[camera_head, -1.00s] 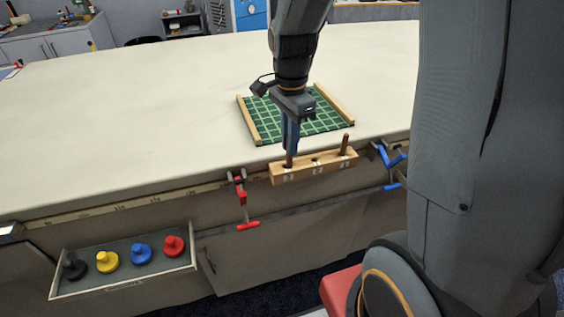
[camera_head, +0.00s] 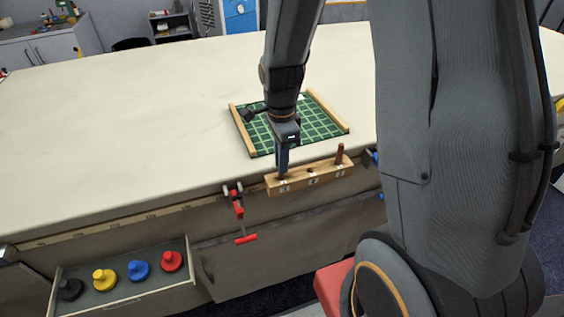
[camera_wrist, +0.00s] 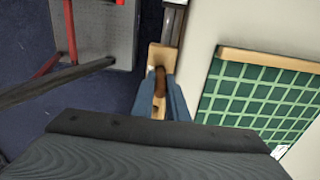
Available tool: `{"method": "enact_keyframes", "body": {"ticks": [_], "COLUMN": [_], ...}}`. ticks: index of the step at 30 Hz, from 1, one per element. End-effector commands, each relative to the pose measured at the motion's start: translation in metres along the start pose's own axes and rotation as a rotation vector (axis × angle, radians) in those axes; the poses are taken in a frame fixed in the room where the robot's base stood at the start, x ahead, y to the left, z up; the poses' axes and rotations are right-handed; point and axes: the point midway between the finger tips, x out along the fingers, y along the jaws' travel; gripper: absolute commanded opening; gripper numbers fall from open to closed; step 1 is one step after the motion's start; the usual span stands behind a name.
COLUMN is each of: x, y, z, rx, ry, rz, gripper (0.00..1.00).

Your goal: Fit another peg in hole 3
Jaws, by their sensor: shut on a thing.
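The wooden block (camera_head: 325,174) sits at the table's front edge, with three holes and white number labels on its front. One brown peg (camera_head: 340,153) stands slightly tilted in its right hole. The middle hole (camera_head: 311,171) is empty. My gripper (camera_head: 282,174) points down over the left hole, whose label looks like 3. In the wrist view my gripper (camera_wrist: 160,85) is shut on a brown peg (camera_wrist: 160,79), between two blue fingers. The fingertips are close to the block's top. The peg's lower end is hidden, so I cannot tell how deep it sits.
A green grid mat (camera_head: 316,125) with wooden side rails lies behind the block. A red clamp (camera_head: 238,208) hangs at the edge left of the block; a blue clamp is mostly hidden at right. An open drawer (camera_head: 128,296) holds several coloured knobbed pieces. The table's left is clear.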

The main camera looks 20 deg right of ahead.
Motion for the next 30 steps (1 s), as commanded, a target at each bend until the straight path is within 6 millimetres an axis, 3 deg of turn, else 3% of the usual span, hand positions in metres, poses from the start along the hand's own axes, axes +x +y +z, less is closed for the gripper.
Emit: {"method": "enact_keyframes", "body": {"ticks": [4, 16, 17, 20, 30], "x": [0.011, 0.016, 0.016, 0.016, 0.013], "y": [0.0, 0.0, 0.0, 0.0, 0.0], "z": [0.0, 0.0, 0.0, 0.0, 0.0], "rx": [0.0, 0.0, 0.0, 0.0, 0.0], "ry": [0.0, 0.0, 0.0, 0.0, 0.0], "rz": [0.0, 0.0, 0.0, -0.001, -0.002], "gripper": [0.0, 0.0, 0.17, 0.32, 0.32]}}
